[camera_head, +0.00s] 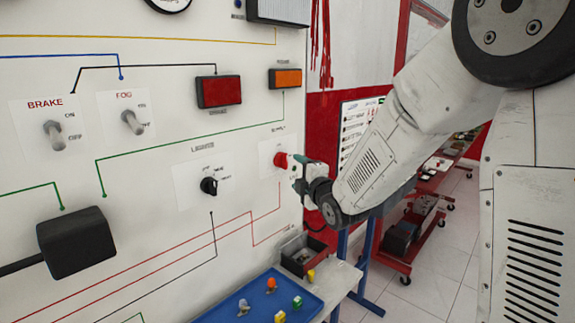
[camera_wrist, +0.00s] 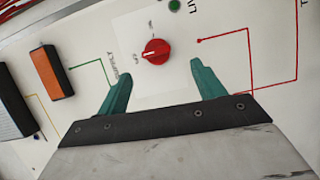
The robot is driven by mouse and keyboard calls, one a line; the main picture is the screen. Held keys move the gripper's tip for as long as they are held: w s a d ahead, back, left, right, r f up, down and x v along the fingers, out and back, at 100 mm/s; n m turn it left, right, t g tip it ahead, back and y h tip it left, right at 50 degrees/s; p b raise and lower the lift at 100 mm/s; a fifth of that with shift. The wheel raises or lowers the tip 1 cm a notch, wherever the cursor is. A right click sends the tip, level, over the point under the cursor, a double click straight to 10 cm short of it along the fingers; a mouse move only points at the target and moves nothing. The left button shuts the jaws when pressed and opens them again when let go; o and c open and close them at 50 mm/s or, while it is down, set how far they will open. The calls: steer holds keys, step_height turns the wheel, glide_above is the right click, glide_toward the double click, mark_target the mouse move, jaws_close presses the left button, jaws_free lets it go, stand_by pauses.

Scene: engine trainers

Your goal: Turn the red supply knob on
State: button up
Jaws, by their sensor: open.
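The red supply knob (camera_head: 281,160) sits on a white label plate at the right side of the white trainer panel. In the wrist view the red knob (camera_wrist: 155,51) shows whole, with its pointer line toward the left of its plate. My gripper (camera_head: 292,161) is at the knob in the head view. In the wrist view my gripper (camera_wrist: 158,75) has its two green fingers apart, one on each side below the knob, with nothing between them. Whether a finger touches the knob cannot be told.
A black lights knob (camera_head: 209,186) is left of the red knob. Brake switch (camera_head: 54,135) and fog switch (camera_head: 132,122) are further left. A red lamp (camera_head: 219,91) and an orange lamp (camera_head: 285,78) are above.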

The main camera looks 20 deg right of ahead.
mark_target(286, 162)
steer(key=shift+n, duration=0.3)
steer(key=w, duration=0.5)
steer(key=w+a, duration=0.1)
steer(key=w, duration=0.1)
steer(key=shift+w+r, duration=0.25)
steer(key=shift+w, duration=0.1)
steer(key=c, duration=1)
